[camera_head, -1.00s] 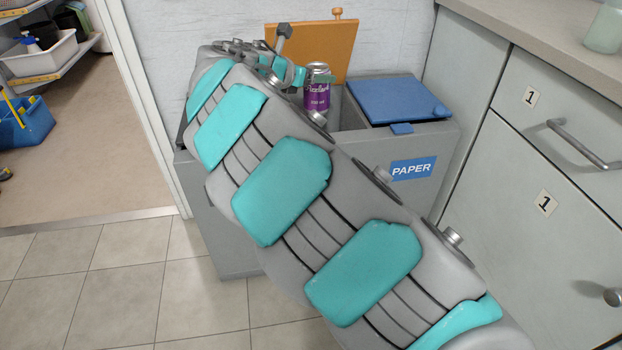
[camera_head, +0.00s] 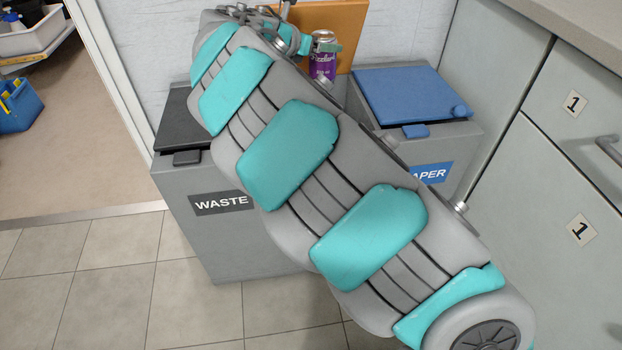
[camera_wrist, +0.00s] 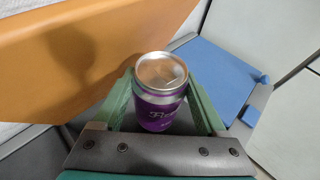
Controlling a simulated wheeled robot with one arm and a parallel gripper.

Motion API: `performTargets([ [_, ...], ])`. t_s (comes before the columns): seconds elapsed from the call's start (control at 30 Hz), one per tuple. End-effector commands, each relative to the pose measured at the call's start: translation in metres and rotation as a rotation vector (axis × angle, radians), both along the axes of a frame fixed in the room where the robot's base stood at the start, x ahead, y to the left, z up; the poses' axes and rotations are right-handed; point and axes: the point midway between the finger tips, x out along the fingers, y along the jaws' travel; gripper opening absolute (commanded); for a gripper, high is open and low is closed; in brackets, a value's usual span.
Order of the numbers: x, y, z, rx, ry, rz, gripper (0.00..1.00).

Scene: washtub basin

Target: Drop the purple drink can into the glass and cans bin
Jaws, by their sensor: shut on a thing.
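The purple drink can (camera_head: 322,62) with a silver top is upright in my gripper (camera_head: 316,50), at the far end of my arm. In the wrist view the can (camera_wrist: 158,112) sits between the two green fingers of my gripper (camera_wrist: 160,105), which are shut on it. The can is in front of a raised orange lid (camera_head: 345,28), between the waste and paper bins. In the wrist view the orange lid (camera_wrist: 80,55) stands behind and left of the can. My arm hides most of the middle bin under that lid, and its label is not visible.
A grey bin with a dark shut lid (camera_head: 182,125) and a WASTE label (camera_head: 222,203) stands left. A bin with a shut blue lid (camera_head: 412,95) and a partly hidden paper label (camera_head: 432,172) stands right. Grey cabinets (camera_head: 540,150) border the right side. Floor at front left is clear.

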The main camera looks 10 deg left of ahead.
Motion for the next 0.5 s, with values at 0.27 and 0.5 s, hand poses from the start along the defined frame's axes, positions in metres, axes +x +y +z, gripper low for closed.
performTargets([
  [0.27, 0.000, -0.001, -0.032, 0.000, 0.000, -0.001, 0.21],
  [0.5, 0.000, -0.001, -0.052, 0.000, 0.000, -0.001, 0.21],
])
